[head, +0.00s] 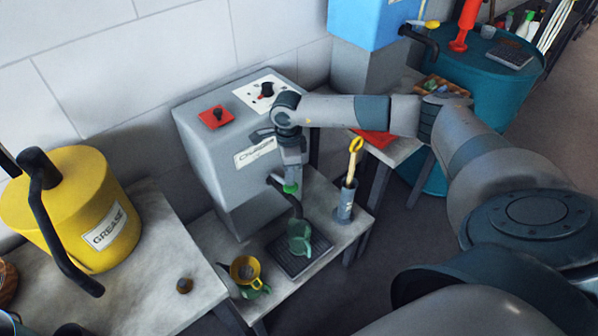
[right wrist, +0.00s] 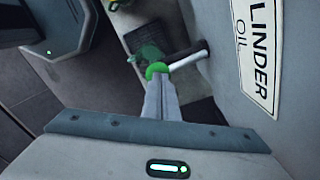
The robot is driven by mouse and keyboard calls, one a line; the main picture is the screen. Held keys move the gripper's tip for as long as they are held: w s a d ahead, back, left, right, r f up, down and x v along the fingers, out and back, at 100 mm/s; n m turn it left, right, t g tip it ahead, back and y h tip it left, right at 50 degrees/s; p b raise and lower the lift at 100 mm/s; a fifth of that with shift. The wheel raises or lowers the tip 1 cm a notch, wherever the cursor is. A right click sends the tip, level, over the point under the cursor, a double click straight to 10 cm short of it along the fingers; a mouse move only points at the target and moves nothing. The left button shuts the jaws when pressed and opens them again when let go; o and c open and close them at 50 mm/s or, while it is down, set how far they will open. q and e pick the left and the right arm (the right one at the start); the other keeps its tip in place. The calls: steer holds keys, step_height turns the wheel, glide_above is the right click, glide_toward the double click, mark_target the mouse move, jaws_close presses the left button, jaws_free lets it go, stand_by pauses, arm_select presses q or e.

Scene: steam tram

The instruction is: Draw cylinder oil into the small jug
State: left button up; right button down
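The grey oil tank (head: 222,165), labelled cylinder oil (right wrist: 258,45), stands on a bench and has a dark spout (head: 291,205) at its front. A small green jug (head: 300,238) stands under the spout on a dark drip tray (head: 285,262); in the right wrist view the jug (right wrist: 148,52) is partly hidden. My right gripper (head: 292,180) points down at the tap, its fingers close together on the green knob (right wrist: 157,70) of the pale tap lever (right wrist: 188,58). Whether oil flows is not visible.
A yellow funnel (head: 245,270) sits on another green vessel (head: 254,290) left of the tray. A grey holder (head: 344,212) with a yellow-handled tool stands right of the jug. A yellow grease drum (head: 75,205) is at left. A blue tank (head: 365,22) stands behind.

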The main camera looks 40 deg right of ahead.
steer(key=shift+f+b, duration=0.75)
steer(key=shift+f, duration=0.25)
steer(key=shift+f+b, duration=0.7)
steer(key=shift+f, duration=0.15)
stand_by(6.2)
